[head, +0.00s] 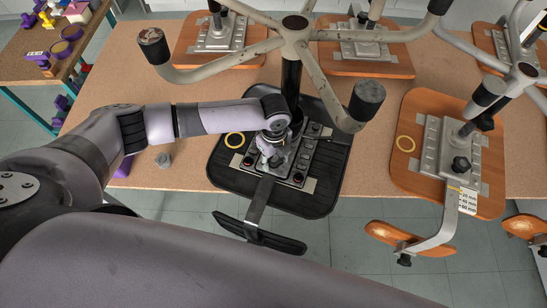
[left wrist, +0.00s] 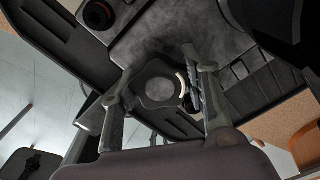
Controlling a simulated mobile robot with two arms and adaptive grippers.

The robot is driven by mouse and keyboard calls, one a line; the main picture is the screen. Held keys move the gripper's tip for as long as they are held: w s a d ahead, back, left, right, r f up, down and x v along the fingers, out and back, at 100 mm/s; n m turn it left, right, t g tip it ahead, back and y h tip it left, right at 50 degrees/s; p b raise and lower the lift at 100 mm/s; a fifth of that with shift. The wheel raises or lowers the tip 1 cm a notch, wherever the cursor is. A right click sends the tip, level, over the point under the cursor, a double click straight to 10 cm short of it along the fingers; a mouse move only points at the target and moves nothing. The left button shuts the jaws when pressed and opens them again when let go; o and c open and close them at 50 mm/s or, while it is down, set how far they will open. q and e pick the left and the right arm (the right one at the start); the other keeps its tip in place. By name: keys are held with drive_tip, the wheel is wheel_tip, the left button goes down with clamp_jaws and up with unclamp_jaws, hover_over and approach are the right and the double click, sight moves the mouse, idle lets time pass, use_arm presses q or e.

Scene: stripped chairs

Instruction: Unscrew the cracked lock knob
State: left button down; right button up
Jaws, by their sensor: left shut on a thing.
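A chair with a black seat (head: 232,178) lies upside down on the table, its metal mechanism plate (head: 299,183) facing up. My left gripper (head: 274,158) is over this plate, pointing down beside the chair's column. In the left wrist view, a round dark grey knob (left wrist: 158,90) sits between the two fingers of the left gripper (left wrist: 161,84). The fingers are shut on it, one on each side. A pale curved strip shows along its right edge; whether this is the crack I cannot tell. The gripper mostly hides the knob in the head view. My right gripper is out of view.
The grey chair base (head: 296,38) rises behind the gripper with its legs spread overhead. A yellow ring (head: 234,140) lies on the black seat. A small grey part (head: 163,160) lies on the table (head: 125,88). Wooden chairs, one with a seat (head: 407,178), stand right and behind.

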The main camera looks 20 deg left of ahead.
use_arm(q)
drive_tip(key=n+p, duration=0.4)
drive_tip(key=n, duration=0.1)
drive_tip(key=n+p, duration=0.2)
drive_tip(key=n, duration=0.1)
drive_tip(key=shift+s+d+r+p, duration=0.1)
drive_tip(key=shift+s+r+p, duration=0.15)
drive_tip(key=shift+p, duration=0.1)
drive_tip(key=shift+n+p, duration=0.4)
drive_tip(key=shift+n, duration=0.5)
drive_tip(key=shift+w+f+n, duration=0.15)
drive_tip(key=shift+f+n, duration=0.15)
drive_tip(key=shift+n, duration=0.6)
drive_tip(key=n, duration=0.2)
drive_tip(key=shift+n, duration=0.3)
drive_tip(key=n, duration=0.7)
drive_tip(key=shift+n, duration=0.3)
drive_tip(key=shift+w+n, duration=0.1)
drive_tip(key=shift+n, duration=0.6)
